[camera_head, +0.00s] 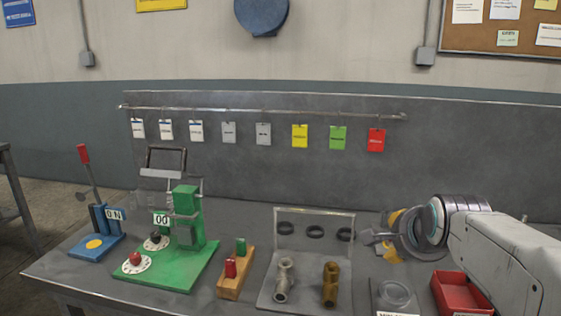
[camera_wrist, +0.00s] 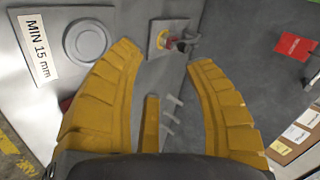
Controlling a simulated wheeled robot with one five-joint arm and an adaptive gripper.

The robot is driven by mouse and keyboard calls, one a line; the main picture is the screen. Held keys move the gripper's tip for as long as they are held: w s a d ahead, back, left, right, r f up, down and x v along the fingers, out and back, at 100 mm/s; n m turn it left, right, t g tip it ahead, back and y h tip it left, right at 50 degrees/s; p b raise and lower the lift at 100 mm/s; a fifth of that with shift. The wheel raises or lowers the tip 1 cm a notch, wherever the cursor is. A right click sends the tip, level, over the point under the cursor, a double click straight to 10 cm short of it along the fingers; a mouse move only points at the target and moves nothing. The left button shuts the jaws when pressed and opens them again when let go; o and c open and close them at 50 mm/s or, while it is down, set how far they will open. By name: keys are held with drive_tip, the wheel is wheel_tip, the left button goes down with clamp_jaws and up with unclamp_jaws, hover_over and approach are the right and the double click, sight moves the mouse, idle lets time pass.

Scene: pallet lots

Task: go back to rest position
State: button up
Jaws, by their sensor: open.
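My gripper (camera_head: 384,232) is at the right side of the workbench in the head view, at the end of my white arm. In the wrist view my gripper (camera_wrist: 165,62) shows two yellow fingers spread wide apart. Nothing is held between them. Beyond the fingertips a small plate with a red and yellow part and a dark fitting (camera_wrist: 178,40) shows. A grey plate with a round ring and the label "MIN 15 mm" (camera_wrist: 38,46) lies to the left of the fingers.
On the bench (camera_head: 215,304) stand a blue lever device (camera_head: 97,240), a green fixture (camera_head: 188,225), a wooden block with red and green pieces (camera_head: 235,275), two pipe fittings (camera_head: 330,284) on a grey stand, and a red tray (camera_head: 462,293) close under my arm. Coloured tags (camera_head: 300,137) hang from a rail behind.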

drive_tip(key=s+a+r+n+g+p, duration=0.2)
drive_tip(key=s+r+n+p, duration=0.1)
drive_tip(key=s+n+p, duration=0.2)
drive_tip(key=s+a+r+n+g+y+p, duration=0.1)
drive_tip(key=s+a+r+n+g+p, duration=0.1)
drive_tip(key=s+n+p, duration=0.3)
drive_tip(key=s+a+r+n+g+p, duration=0.2)
drive_tip(key=s+r+n+p, duration=0.2)
drive_tip(key=s+p, duration=0.6)
drive_tip(key=shift+s+a+n+y+p, duration=0.35)
drive_tip(key=shift+s+n, duration=0.35)
drive_tip(key=shift+s, duration=1.7)
